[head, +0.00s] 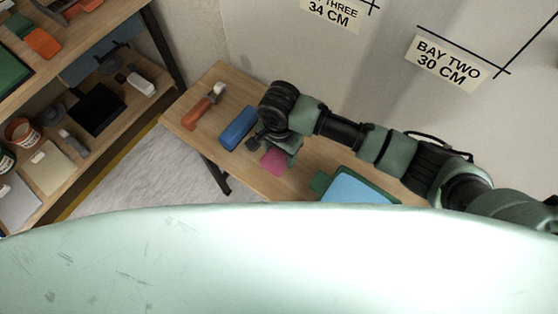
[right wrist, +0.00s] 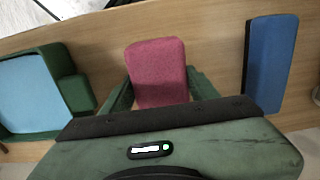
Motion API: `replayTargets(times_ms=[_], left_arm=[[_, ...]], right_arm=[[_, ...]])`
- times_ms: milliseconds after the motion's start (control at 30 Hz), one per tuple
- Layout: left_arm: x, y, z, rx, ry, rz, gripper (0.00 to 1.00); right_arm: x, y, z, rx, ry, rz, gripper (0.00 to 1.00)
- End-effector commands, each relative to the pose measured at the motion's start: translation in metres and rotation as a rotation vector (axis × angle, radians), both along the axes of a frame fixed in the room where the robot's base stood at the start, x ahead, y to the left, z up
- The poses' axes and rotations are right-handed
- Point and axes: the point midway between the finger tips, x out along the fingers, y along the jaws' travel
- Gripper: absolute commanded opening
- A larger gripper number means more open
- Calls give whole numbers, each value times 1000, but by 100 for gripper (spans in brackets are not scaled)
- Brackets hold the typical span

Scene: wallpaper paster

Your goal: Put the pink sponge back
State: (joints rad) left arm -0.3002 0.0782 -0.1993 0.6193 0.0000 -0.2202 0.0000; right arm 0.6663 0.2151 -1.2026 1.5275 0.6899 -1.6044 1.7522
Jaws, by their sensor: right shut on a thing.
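The pink sponge (head: 274,161) is at my right gripper (head: 283,146), over the wooden table in the head view. In the right wrist view the pink sponge (right wrist: 157,72) sits between the two green fingers of my right gripper (right wrist: 160,88), which is shut on it. Its far end sticks out past the fingers. I cannot tell whether it touches the table. My left gripper is not in view.
A blue block (head: 238,128) lies left of my right gripper on the table (head: 180,112), with an orange-handled tool (head: 200,110) beyond it. A green tray with light blue inside (head: 357,189) is to the right. A loaded shelf (head: 50,200) stands at left.

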Motion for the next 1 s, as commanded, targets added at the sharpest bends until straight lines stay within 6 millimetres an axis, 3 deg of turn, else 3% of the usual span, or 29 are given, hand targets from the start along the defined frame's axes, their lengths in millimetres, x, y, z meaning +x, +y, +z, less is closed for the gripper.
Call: replayTargets(times_ms=[267,433,667,700,767,1000], left_arm=[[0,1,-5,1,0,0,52],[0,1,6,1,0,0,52],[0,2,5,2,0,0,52],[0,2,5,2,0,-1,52],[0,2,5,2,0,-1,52],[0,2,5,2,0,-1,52]], right_arm=[[-1,0,-30,-2,1,0,17],[-1,1,-48,0,2,-1,17],[-1,0,-54,0,0,0,17],[-1,0,-54,-1,1,0,62],[-1,0,-54,-1,1,0,79],[-1,0,-53,1,1,0,81]])
